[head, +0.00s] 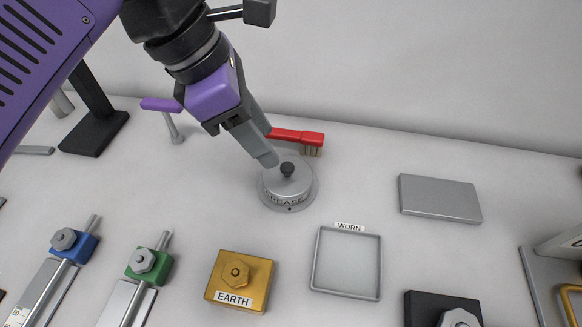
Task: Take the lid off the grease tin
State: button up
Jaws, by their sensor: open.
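The grease tin (291,202) is a round grey metal tin standing on the white table, with "GREASE" lettered on its side. Its lid (302,180) is on top and carries a dark round knob (287,169). My gripper (268,160) has purple and grey parts and comes down from the upper left. Its fingertips are just left of and behind the knob in the picture. The fingers overlap in this view, so the gap between them is hard to see. Nothing shows held in them. I cannot tell whether a finger touches the knob.
A red brush (300,137) lies behind the tin, close to my fingers. A square tray (346,263) labelled WORN and a yellow EARTH block (239,281) are in front. A grey slab (440,198) lies right. Blue (74,245) and green (150,266) clamps stand front left.

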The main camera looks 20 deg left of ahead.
aim_at(287, 167)
jog(key=shift+w+x, duration=0.15)
jog(key=shift+x, duration=1.8)
jog(key=shift+w+x, duration=0.15)
jog(key=shift+x, duration=1.8)
jog(key=shift+a, duration=0.15)
grip_shut()
